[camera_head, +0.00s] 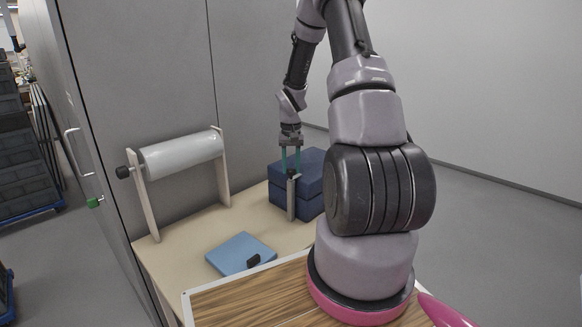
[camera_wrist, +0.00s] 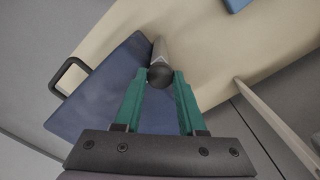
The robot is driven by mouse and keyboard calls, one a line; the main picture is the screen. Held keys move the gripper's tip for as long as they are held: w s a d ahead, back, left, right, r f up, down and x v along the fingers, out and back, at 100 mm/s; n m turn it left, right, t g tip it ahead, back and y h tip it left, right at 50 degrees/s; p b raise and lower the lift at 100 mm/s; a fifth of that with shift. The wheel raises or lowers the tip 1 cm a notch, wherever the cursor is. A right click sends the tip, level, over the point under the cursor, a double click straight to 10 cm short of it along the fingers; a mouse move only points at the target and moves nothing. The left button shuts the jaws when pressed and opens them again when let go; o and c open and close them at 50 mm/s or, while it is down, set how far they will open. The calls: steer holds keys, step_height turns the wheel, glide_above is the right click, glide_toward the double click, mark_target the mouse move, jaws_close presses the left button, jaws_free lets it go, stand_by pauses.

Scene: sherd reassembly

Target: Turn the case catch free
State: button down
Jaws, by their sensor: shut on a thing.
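The dark blue case (camera_head: 312,172) stands at the back right of the pale table, with a seam around its side; in the wrist view its top (camera_wrist: 100,95) fills the left. A grey upright post (camera_head: 291,202) with a dark round knob (camera_wrist: 160,76) on top stands close against the case's side. My gripper (camera_head: 291,172) points down over this post. Its two teal fingers are shut on the knob, one on each side, in the wrist view (camera_wrist: 160,80). I cannot tell whether the post is fixed to the case, or how far the knob is turned.
A pale roll (camera_head: 182,153) hangs between two wooden uprights at the table's left back. A black handle (camera_wrist: 70,77) juts from the case. Bare tabletop (camera_head: 255,213) lies between.

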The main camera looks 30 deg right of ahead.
steer(key=shift+n, duration=0.3)
steer(key=n, duration=0.3)
steer(key=shift+n, duration=0.4)
steer(key=n, duration=0.4)
steer(key=shift+n, duration=0.3)
steer(key=n, duration=0.8)
steer(key=shift+n, duration=0.3)
steer(key=shift+c, duration=2.4)
jaws_free()
